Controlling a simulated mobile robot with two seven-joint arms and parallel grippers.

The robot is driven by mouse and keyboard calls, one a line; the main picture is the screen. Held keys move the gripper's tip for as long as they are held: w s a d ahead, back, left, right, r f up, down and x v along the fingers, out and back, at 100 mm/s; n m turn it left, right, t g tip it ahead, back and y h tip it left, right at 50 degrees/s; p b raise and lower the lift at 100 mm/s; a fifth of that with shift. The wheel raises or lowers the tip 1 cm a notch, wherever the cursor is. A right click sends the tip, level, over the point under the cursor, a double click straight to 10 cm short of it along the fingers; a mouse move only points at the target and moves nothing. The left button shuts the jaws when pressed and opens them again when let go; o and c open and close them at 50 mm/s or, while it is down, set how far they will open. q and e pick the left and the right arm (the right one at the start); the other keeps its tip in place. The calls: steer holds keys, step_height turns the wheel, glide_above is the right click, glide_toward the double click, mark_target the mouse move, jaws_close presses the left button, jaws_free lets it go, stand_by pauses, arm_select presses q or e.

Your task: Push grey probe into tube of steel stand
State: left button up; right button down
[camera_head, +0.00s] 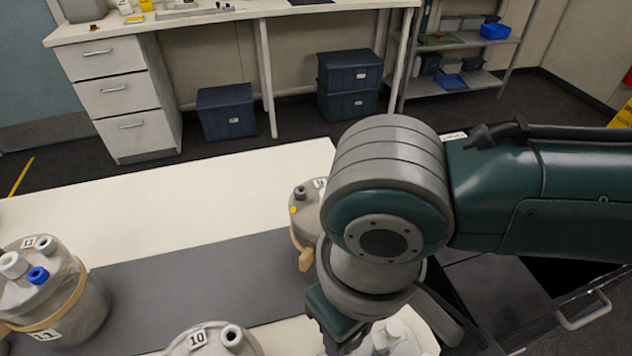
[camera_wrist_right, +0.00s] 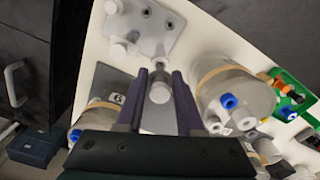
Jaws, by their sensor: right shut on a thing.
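In the right wrist view the two dark purple fingers of my right gripper (camera_wrist_right: 161,80) are shut on the grey probe (camera_wrist_right: 160,93), whose pale round end shows between them. The steel stand (camera_wrist_right: 138,38) is a light grey plate with several pale round posts or tubes, beyond the fingertips. An open tube (camera_wrist_right: 160,47) lies just past the fingertips. I cannot tell whether the probe touches any tube; its lower end is hidden. In the head view part of the stand (camera_head: 393,335) shows at the bottom edge beside my right arm. My left gripper is not in view.
Grey lidded vessels stand close by: one with a blue cap (camera_wrist_right: 236,98) right of the gripper, one marked 10 (camera_head: 205,342), one marked 11 (camera_head: 62,300) and one behind my arm (camera_head: 305,215). A green tray (camera_wrist_right: 292,92) lies farther right. The white tabletop (camera_head: 190,195) is clear at the back.

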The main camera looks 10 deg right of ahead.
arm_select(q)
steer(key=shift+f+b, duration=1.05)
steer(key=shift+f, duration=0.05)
arm_select(e)
steer(key=shift+f, duration=2.35)
stand_by(1.0)
steer(key=shift+c, duration=2.3)
jaws_free()
